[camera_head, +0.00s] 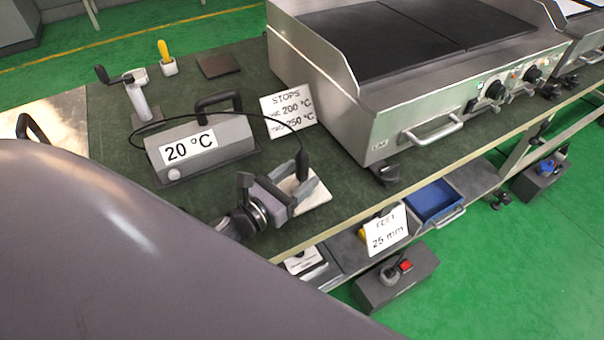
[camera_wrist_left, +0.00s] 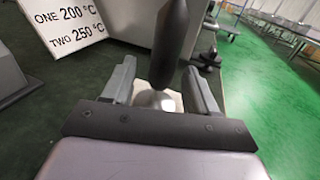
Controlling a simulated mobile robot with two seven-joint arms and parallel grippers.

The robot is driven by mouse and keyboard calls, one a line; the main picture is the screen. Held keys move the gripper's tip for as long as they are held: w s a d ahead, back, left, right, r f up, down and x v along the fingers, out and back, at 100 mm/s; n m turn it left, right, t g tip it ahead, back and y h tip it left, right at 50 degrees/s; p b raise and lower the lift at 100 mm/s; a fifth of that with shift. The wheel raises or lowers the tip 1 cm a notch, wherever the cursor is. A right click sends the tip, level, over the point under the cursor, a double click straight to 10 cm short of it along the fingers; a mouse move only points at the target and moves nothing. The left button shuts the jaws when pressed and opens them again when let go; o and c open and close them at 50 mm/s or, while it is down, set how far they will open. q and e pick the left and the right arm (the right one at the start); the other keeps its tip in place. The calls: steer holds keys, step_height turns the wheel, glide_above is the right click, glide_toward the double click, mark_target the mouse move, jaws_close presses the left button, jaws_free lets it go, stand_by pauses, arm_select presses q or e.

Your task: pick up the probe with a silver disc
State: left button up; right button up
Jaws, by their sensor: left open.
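The probe (camera_head: 302,163) has a black upright handle, and a thin black cable runs from it to the grey 20 °C box (camera_head: 200,146). It stands at a pale block (camera_head: 316,191) near the bench's front edge. In the left wrist view its dark handle (camera_wrist_left: 172,42) rises between my fingers, with the silver disc (camera_wrist_left: 156,100) below, partly hidden by the gripper. My left gripper (camera_head: 296,180) is open, with one finger on each side of the probe; it also shows in the left wrist view (camera_wrist_left: 163,75). I cannot tell whether either finger touches the probe. My right gripper is not in view.
A crank tool (camera_head: 137,98) and a yellow-handled tool (camera_head: 165,58) stand at the back left. A blue tray (camera_head: 434,200) sits on the lower shelf.

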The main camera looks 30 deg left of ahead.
arm_select(q)
steer(key=shift+x, duration=1.8)
steer(key=shift+c, duration=0.3)
jaws_close()
steer(key=shift+r, duration=0.1)
